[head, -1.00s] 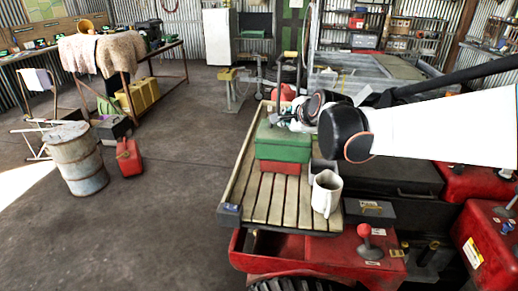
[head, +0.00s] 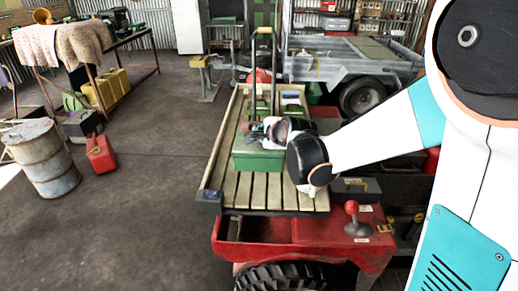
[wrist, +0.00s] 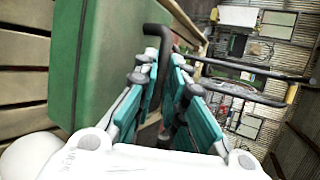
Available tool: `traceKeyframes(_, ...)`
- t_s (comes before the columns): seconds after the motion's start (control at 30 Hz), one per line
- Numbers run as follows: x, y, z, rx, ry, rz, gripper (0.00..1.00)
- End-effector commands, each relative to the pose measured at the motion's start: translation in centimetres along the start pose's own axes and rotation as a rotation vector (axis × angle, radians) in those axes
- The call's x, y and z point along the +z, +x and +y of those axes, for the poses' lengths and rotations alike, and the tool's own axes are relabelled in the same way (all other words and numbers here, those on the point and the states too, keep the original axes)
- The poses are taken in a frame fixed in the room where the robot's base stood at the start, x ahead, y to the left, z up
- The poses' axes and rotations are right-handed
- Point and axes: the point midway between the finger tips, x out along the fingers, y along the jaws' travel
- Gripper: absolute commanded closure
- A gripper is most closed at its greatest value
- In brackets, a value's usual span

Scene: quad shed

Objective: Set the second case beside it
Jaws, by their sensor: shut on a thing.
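A green case (head: 258,161) is on the slatted wooden rack, near the rack's front half. My gripper (head: 266,133) is at the top of this case, shut on its dark handle. In the wrist view the case fills the left side (wrist: 110,55), and my teal fingers (wrist: 165,100) close around the dark handle bar (wrist: 158,45). Another green thing with a handle (head: 260,108) stands behind it on the rack and looks like a second case. I cannot tell whether the held case touches the slats. My wrist hides the rack to its right.
The rack (head: 238,192) sits on the red quad (head: 290,232), with a red-knobbed lever (head: 352,215) at its front. A tall post (head: 249,60) rises there. A barrel (head: 45,160) and red can (head: 100,153) stand left on open floor.

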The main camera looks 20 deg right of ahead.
Motion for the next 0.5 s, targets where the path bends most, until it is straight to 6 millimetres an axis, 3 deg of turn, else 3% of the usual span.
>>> traceKeyframes(0.23,-0.3,0.8,1.2,-0.001,0.0,0.0,1.0)
traceKeyframes(0.5,-1.0,2.5,4.0,-0.001,0.0,0.0,1.0)
